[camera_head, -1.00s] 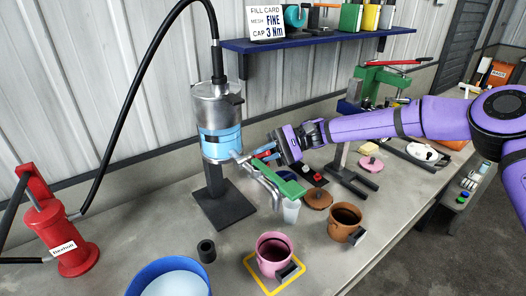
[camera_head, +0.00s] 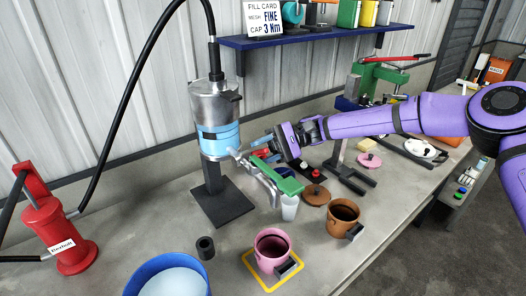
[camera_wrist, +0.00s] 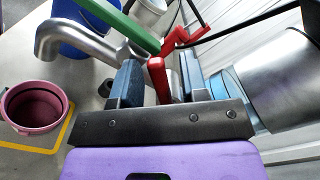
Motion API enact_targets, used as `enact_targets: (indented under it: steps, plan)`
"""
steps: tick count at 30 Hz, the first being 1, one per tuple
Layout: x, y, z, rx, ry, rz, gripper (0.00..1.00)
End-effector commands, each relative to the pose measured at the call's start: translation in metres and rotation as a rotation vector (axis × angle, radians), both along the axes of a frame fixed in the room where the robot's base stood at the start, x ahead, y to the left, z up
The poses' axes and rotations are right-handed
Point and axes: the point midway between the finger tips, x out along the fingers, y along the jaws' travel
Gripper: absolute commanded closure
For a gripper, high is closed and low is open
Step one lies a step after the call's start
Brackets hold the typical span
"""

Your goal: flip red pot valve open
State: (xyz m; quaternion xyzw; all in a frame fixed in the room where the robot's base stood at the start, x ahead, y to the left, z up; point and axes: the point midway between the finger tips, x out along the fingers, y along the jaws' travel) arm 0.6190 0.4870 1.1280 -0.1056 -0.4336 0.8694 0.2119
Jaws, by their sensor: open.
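The steel pot (camera_head: 215,105) with a blue band stands on a dark column over the bench. A bent metal spout with a green lever (camera_head: 286,184) comes off its lower side, and the spout (camera_wrist: 75,38) also shows in the wrist view. My gripper (camera_head: 263,148) is at the pot's lower right, above the green lever. In the wrist view a short red handle (camera_wrist: 157,78) lies between the two spread fingers of my gripper (camera_wrist: 160,68). The jaws are open around it; contact cannot be told. The red handle is largely hidden by the fingers in the head view.
A pink pot (camera_head: 271,247) on a yellow square and a brown pot (camera_head: 342,217) stand below. A blue tub (camera_head: 142,277) and red hand pump (camera_head: 58,235) are left. A shelf (camera_head: 300,40) is behind.

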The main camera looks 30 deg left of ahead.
Motion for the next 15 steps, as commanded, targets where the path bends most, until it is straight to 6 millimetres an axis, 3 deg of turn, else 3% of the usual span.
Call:
enact_targets:
  steps: [5, 15]
  plan:
    - [0.017, -0.008, -0.001, 0.000, 0.000, -0.004, 0.60]
    - [0.072, -0.037, -0.001, -0.001, -0.001, -0.004, 0.60]
